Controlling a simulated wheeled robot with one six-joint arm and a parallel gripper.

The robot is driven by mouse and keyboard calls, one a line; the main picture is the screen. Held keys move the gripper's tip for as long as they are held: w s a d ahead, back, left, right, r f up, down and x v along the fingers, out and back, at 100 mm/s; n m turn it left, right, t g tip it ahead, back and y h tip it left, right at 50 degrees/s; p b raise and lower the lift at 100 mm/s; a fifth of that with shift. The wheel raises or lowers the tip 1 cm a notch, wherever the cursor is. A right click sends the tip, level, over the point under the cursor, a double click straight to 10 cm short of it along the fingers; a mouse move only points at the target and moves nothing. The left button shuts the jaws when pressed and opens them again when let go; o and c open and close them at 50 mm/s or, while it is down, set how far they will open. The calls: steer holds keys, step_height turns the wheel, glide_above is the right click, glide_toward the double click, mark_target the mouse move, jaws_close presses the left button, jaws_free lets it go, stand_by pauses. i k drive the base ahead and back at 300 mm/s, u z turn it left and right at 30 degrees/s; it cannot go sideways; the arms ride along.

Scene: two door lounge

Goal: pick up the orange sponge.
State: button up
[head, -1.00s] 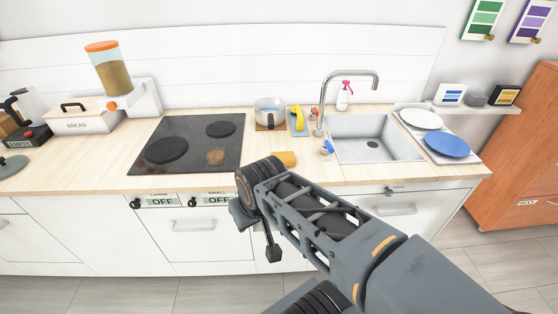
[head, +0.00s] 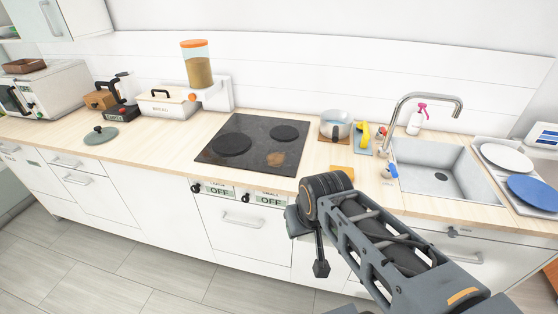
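The orange sponge (head: 342,172) looks like a small yellow-orange block. It lies on the wooden counter (head: 140,150) near the front edge, between the cooktop and the sink. My arm's wrist hides its lower part. My gripper (head: 320,268) shows only as a small dark end hanging below the wrist, in front of the white cabinet fronts. It is below counter height in the picture and apart from the sponge. Its fingers are too small and dark to tell whether they are open or shut.
A black cooktop (head: 252,146) lies left of the sponge. A pot (head: 336,124) and a yellow item (head: 363,134) stand behind it. A blue-and-white item (head: 390,171), the sink (head: 440,175) and the faucet (head: 425,98) are to the right. Floor (head: 130,265) is clear at the left.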

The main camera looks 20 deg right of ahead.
mark_target(350, 171)
steer(key=u, duration=0.05)
steer(key=k, duration=1)
steer(key=z, duration=0.85)
steer(key=i, duration=1.3)
steer(key=u, duration=0.8)
